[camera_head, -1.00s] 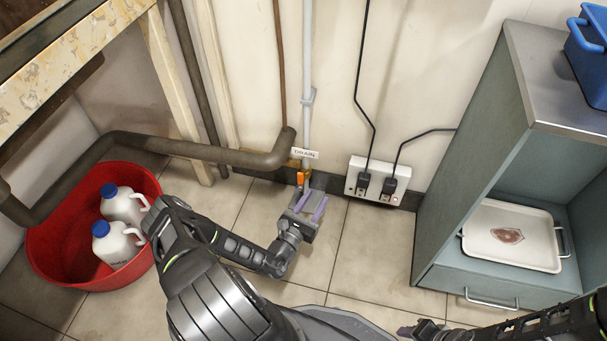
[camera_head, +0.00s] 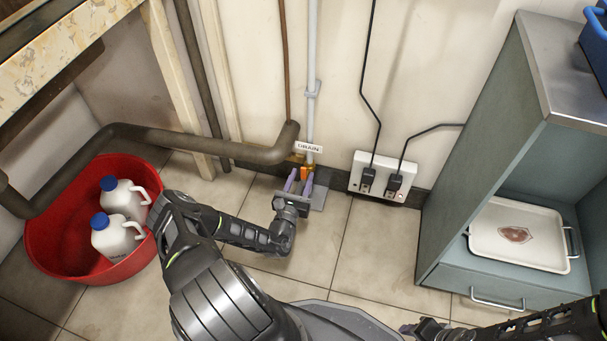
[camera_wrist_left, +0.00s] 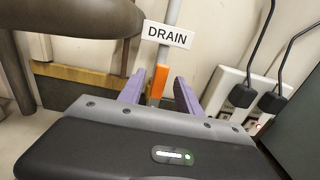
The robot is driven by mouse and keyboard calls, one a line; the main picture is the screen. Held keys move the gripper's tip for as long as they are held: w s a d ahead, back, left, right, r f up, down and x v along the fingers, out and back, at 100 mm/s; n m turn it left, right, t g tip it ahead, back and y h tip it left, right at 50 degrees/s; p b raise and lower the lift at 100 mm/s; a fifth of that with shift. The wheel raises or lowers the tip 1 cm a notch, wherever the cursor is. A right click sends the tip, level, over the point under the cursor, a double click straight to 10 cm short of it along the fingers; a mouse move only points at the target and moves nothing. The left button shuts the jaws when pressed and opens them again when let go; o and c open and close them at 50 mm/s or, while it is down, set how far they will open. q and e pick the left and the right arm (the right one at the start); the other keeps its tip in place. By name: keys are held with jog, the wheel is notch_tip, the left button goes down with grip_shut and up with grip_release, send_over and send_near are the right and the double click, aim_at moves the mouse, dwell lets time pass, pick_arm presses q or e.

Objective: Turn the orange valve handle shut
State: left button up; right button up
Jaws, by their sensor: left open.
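The orange valve handle (camera_head: 304,173) sits low by the wall, below a white DRAIN label (camera_head: 309,147) on a thin pale pipe (camera_head: 312,100). In the left wrist view the handle (camera_wrist_left: 158,82) stands upright, slightly tilted, between my two purple fingers. My left gripper (camera_head: 299,184) is open, with a finger on each side of the handle; gaps show on both sides in the wrist view (camera_wrist_left: 160,93). The handle's lower end is hidden behind the gripper body there. My right gripper (camera_head: 418,328) is at the bottom edge; its jaw state is unclear.
A thick brown pipe (camera_head: 215,147) bends close left of the valve. A socket box (camera_head: 384,178) with black cables is on the wall to its right. A red tub (camera_head: 50,255) with white jugs stands left. A cabinet (camera_head: 470,180) holding a white tray (camera_head: 490,245) stands right.

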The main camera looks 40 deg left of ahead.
pick_arm(q)
jog(key=shift+b+x, duration=0.35)
jog(key=shift+x, duration=1.05)
grip_shut()
dwell(0.4)
